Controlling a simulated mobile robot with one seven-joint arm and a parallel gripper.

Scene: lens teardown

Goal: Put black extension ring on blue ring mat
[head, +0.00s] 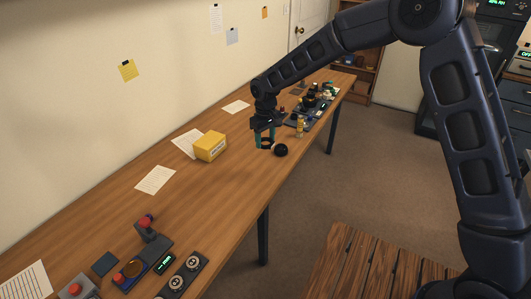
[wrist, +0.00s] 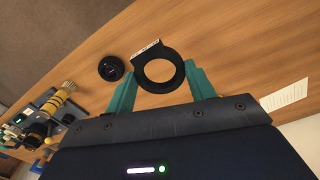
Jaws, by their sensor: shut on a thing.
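The black extension ring (wrist: 181,72) is a flat black ring with a wide hole and a pale-marked tab on its edge. My gripper (wrist: 160,85) is shut on it, with one teal finger at each side. In the head view my gripper (head: 265,138) and the ring (head: 267,143) are over the middle of the wooden table; I cannot tell how high the ring is. A small dark blue square (head: 105,264) lies at the table's near end; I cannot tell whether it is the blue ring mat.
A black round cap (head: 281,150) lies close beside the ring, also in the wrist view (wrist: 111,68). A yellow box (head: 210,146) stands to the left. Several parts crowd the far end. A joystick (head: 147,226) and control boxes stand at the near end. The table between is mostly clear.

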